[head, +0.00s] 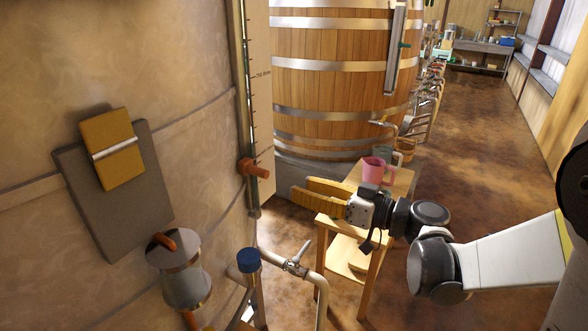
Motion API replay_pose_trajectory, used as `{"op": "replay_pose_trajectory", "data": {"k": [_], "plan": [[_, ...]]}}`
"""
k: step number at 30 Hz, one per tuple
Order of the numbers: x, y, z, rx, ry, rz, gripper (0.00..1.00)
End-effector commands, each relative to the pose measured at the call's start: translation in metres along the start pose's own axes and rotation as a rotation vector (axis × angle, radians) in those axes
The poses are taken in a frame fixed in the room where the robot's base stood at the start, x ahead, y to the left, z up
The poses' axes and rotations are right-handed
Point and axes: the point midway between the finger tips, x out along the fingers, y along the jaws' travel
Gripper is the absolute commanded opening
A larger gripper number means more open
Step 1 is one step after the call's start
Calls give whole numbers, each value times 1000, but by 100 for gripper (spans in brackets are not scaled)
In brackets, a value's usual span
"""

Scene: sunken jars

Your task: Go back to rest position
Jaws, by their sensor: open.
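My gripper (303,190) is in the middle of the head view, with two yellow fingers pointing left toward the side of a large tan vat (190,80). The fingers are apart and nothing shows between them. My arm reaches in from the right edge, stretched out over a small wooden table (401,183). A pink mug (372,171) stands on this table, just behind my gripper. The rest of the tabletop is partly hidden by my gripper and wrist.
A glass jar (184,283) and a blue-capped post (248,262) are at the lower left, near a pipe with a valve (296,264). An orange-brown knob (254,169) sticks out from the vat's gauge. A wooden barrel (330,75) stands behind. Open floor (470,130) runs back at right.

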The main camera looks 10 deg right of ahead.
Motion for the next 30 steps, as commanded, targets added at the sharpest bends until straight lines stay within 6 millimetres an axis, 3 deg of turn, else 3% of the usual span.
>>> {"op": "replay_pose_trajectory", "data": {"k": [5,8,15,21,25,30], "plan": [[-2,-30,28,114,-223,66,41],[-18,-51,55,198,-405,170,41],[-100,-78,103,294,-705,546,41],[-162,-80,112,274,-763,811,41],[-180,-79,112,258,-761,891,41],[-184,-78,111,255,-758,913,41]]}}
